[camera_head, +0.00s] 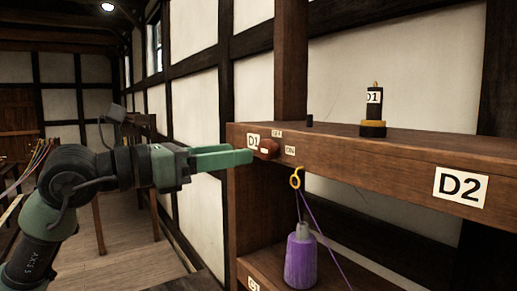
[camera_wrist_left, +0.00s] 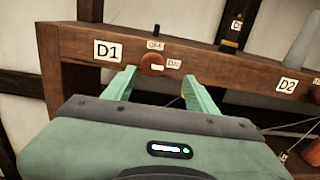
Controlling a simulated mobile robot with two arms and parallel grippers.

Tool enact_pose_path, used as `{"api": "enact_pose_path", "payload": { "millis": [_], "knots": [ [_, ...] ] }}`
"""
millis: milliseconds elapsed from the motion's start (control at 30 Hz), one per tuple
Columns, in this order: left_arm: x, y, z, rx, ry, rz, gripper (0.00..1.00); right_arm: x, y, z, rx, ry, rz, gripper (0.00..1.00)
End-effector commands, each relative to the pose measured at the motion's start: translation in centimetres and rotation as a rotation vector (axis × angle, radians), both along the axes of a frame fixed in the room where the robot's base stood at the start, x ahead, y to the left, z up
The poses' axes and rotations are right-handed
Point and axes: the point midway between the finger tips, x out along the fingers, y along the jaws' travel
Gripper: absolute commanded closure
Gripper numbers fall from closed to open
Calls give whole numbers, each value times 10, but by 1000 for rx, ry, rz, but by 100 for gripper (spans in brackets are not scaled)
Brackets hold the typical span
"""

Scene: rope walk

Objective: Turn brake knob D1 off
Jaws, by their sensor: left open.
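The brake knob D1 (camera_head: 268,148) is a round red-brown knob with a white mark, on the front edge of the wooden shelf. It also shows in the left wrist view (camera_wrist_left: 152,64), between the labels OFF and ON, with its white mark toward the ON side. The D1 label (camera_head: 253,141) is to its left. My left gripper (camera_head: 250,156) is open, its green fingers pointing at the shelf front. In the left wrist view the fingers (camera_wrist_left: 158,80) stand either side of the knob; I cannot tell whether they touch it. My right gripper is not in view.
A purple bobbin (camera_head: 301,260) hangs below the shelf near an orange ring (camera_head: 296,178). A black and yellow D1 piece (camera_head: 373,112) and a small black peg (camera_head: 309,124) stand on the shelf (camera_head: 340,137). The D2 label (camera_head: 460,187) is at right.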

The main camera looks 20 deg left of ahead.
Motion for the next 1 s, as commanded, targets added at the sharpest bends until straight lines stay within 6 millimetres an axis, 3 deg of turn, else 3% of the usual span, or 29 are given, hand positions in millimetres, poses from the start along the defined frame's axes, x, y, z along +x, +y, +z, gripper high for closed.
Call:
{"api": "enact_pose_path", "payload": {
  "millis": [167, 600, 967, 1000],
  "knots": [
    [11, 5, 5, 32, 5, 44, 43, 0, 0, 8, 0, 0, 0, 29],
    [59, -35, 4, 29, 6, 39, 43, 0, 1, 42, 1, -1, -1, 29],
    [64, -38, 2, 30, 3, 41, 43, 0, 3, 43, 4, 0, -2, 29],
    [64, -38, 2, 30, 3, 40, 54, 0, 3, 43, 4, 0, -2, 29]
  ]
}}
